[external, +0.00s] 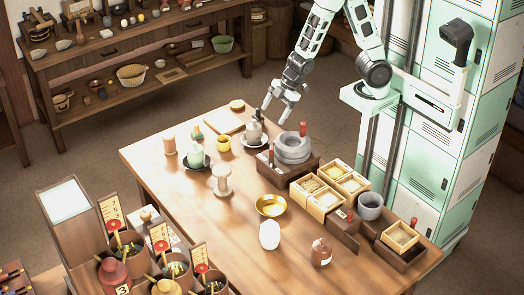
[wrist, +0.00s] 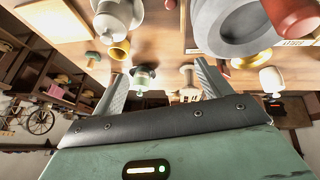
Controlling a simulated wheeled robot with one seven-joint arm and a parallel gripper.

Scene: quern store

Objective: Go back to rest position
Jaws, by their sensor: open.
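My gripper (external: 276,110) hangs above the far edge of the wooden table (external: 180,230), its fingers pointing down. In the wrist view my gripper (wrist: 158,80) has its two fingers wide apart, with nothing held between them. A grey stone quern (external: 293,150) sits on a dark wooden stand to the right of that vessel.
Shelves (external: 130,90) stand behind. The table's front middle is clear.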

